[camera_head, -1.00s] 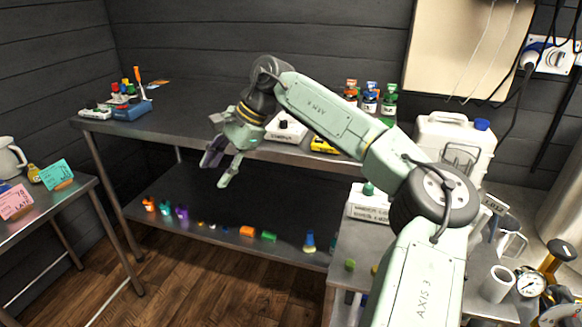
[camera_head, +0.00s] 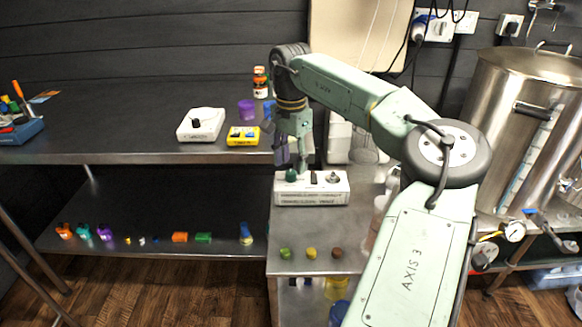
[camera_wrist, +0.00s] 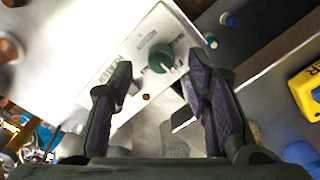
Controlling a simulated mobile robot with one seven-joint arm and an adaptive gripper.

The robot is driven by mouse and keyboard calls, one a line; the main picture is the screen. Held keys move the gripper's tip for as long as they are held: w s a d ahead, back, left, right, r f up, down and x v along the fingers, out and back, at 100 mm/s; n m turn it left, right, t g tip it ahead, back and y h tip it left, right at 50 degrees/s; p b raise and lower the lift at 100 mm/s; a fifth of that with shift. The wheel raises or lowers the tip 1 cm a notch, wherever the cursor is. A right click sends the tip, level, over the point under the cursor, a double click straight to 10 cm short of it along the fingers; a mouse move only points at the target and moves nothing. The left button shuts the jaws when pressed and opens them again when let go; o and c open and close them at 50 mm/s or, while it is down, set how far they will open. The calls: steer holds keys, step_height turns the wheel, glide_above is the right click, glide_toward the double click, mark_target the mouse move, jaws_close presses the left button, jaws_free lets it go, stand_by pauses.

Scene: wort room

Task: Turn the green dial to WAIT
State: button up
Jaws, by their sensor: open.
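The green dial (camera_head: 291,175) is a small round knob at the left end of a white control box (camera_head: 325,188). The box stands on the metal side table. In the wrist view the green dial (camera_wrist: 162,57) shows on the white panel (camera_wrist: 120,45), with a dark mark on it and printed labels around it that are too blurred to read. My gripper (camera_head: 292,162) points down just above the dial. In the wrist view my gripper (camera_wrist: 160,84) is open and empty, its fingers apart, with the dial showing beyond the gap between them.
Beside the dial on the box are a dark switch (camera_head: 313,178) and a grey knob (camera_head: 333,178). A yellow box (camera_head: 243,136) and a white device (camera_head: 201,124) stand on the bench to the left. Small coloured pieces (camera_head: 311,253) lie at the table's front. A steel kettle (camera_head: 510,110) stands right.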

mark_target(290, 172)
steer(key=shift+f, duration=1.6)
steer(key=shift+a, duration=0.1)
jaws_close()
